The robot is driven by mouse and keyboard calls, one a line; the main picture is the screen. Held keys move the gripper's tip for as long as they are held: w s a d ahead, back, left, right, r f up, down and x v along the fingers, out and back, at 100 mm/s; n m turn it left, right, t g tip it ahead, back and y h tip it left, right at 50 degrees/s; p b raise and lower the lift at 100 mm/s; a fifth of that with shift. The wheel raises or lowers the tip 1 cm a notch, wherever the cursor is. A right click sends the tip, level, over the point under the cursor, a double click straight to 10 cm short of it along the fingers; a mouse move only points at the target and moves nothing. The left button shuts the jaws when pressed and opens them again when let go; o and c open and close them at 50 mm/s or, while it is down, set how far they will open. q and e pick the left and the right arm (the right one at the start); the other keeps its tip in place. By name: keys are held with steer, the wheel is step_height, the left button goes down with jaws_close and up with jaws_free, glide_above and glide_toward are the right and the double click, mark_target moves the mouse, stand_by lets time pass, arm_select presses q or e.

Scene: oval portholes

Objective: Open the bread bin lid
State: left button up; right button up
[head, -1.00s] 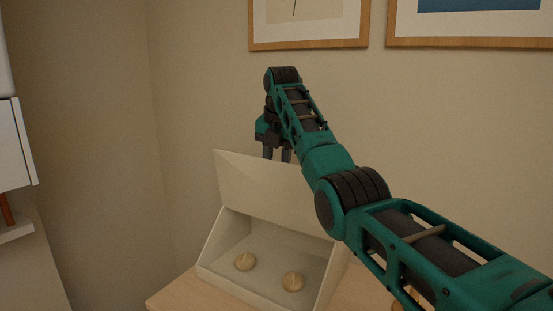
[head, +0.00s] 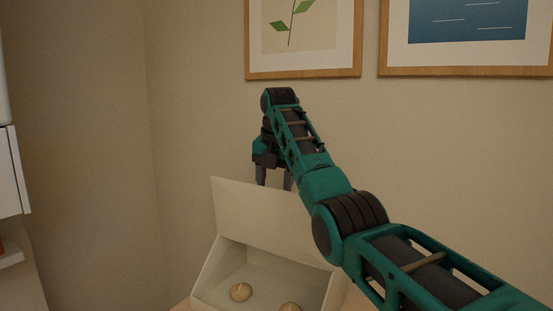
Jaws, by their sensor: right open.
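The cream bread bin (head: 208,279) stands on the wooden table, low in the head view. Its lid (head: 245,209) is raised and tilts up at the back, so the inside shows. My left gripper is not in view.
Two framed pictures, a plant print (head: 303,35) and a blue print (head: 468,22), hang on the wall behind. A white cabinet (head: 12,175) stands at the far left. The wall space left of the bin is clear.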

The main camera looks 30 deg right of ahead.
steer(key=b+v, duration=0.1)
steer(key=v, duration=0.9)
steer(key=shift+r+b, duration=0.3)
steer(key=shift+b, duration=0.05)
steer(key=shift+s+f, duration=0.1)
